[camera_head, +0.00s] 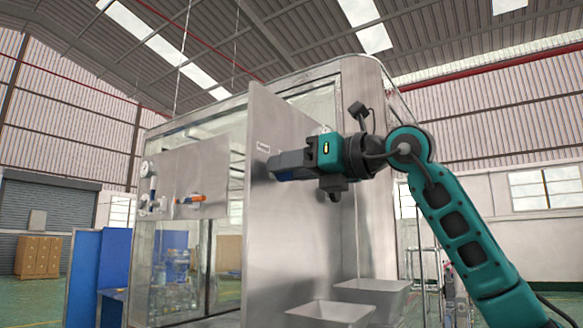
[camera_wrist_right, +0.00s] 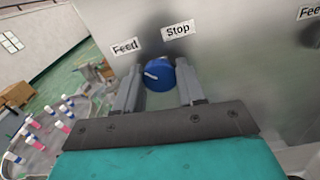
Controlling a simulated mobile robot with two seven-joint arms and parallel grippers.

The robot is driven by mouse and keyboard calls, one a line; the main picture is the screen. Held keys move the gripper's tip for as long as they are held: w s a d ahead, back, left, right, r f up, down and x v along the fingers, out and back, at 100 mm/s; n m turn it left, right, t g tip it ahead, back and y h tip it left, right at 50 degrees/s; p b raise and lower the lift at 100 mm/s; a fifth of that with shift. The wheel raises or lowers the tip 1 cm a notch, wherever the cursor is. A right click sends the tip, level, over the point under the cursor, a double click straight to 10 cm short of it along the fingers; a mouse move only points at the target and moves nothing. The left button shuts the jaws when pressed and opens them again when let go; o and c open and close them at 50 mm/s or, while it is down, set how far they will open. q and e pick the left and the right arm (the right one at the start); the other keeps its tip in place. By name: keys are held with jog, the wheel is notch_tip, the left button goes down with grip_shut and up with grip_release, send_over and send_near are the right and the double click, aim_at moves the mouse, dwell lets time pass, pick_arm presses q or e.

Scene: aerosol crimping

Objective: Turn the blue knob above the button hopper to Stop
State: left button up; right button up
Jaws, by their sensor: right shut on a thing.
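The blue knob (camera_wrist_right: 160,75) is on a grey metal panel (camera_wrist_right: 225,60) in the right wrist view. Its white mark is at its left side, facing the Feed side. A "Feed" label (camera_wrist_right: 125,46) is above left of the knob and a "Stop" label (camera_wrist_right: 178,29) above right. My right gripper (camera_wrist_right: 158,86) is shut on the knob, one finger on each side. In the head view the right gripper (camera_head: 278,170) reaches the tall metal panel (camera_head: 285,240) from the right. The knob is hidden there. My left gripper is not in view.
Two metal hoppers (camera_head: 330,310) (camera_head: 372,285) are below my right arm. Part of another "Feed" label (camera_wrist_right: 310,12) is at the wrist view's right edge. A glazed machine cabinet (camera_head: 185,255) with an orange-handled fitting (camera_head: 195,199) is at left. Several pink-and-white items (camera_wrist_right: 45,130) are below left in the wrist view.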

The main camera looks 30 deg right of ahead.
jog(key=c, duration=0.3)
jog(key=shift+m, duration=0.3)
jog(key=m, duration=1.7)
jog(key=shift+d+f, duration=0.1)
jog(key=shift+f, duration=0.05)
jog(key=shift+m, duration=0.3)
jog(key=o, duration=1)
